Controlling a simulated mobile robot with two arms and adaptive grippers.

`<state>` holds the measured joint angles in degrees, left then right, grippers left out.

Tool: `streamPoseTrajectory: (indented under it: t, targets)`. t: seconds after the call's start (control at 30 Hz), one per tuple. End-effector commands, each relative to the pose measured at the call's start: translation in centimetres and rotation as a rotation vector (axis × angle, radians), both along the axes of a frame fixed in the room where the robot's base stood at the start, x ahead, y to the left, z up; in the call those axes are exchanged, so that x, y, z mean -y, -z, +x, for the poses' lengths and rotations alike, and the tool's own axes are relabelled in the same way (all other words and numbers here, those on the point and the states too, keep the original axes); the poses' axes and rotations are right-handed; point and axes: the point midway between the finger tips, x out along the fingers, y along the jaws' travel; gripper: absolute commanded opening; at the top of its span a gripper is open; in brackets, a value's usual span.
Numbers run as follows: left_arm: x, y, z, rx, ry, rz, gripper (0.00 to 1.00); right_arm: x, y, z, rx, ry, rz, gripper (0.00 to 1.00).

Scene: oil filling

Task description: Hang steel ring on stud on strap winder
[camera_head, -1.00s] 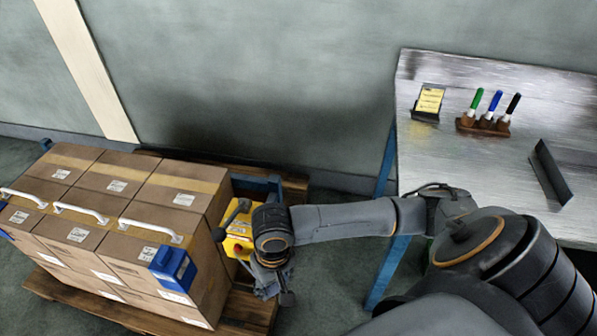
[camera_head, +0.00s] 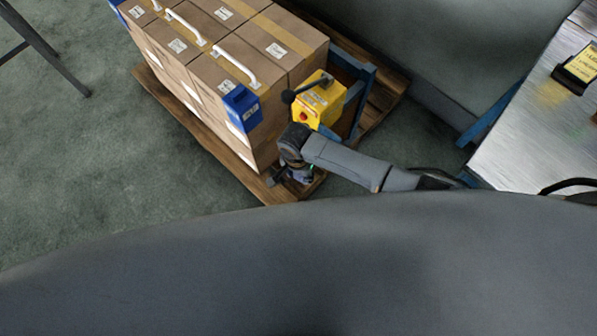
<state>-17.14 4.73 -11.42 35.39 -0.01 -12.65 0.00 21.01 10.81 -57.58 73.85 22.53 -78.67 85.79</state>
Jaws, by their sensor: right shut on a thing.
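The strap winder is a yellow box (camera_head: 318,98) with a black lever and a red button, on a blue frame at the right end of the carton stack. Its stud cannot be made out. My right gripper (camera_head: 289,178) is below and in front of the winder, pointing down and apart from the yellow box in the picture. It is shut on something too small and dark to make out. The steel ring is not clearly visible anywhere. My left gripper is not in view.
Cartons (camera_head: 290,50) with white handles and a blue corner piece (camera_head: 243,108) stand on a wooden pallet (camera_head: 222,152). A metal-topped table (camera_head: 530,130) is at right. Dark legs (camera_head: 55,65) stand at far left. Floor left of the pallet is clear.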

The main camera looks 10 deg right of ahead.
Motion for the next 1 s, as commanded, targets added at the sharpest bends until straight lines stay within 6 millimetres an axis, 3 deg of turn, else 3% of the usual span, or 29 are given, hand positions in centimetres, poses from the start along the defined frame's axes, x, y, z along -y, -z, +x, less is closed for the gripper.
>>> streamPoseTrajectory:
  t: [0.17,0.57,1.0]
  targets:
    - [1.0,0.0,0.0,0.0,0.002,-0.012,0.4,0.0,0.0,0.0,0.001,-0.001,0.001,0.16]
    - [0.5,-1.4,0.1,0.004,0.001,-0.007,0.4,-0.2,-0.3,-0.1,-0.001,-0.001,0.002,0.16]
    - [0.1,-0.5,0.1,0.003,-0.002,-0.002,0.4,1.2,0.1,0.9,0.0,-0.003,-0.001,0.16]
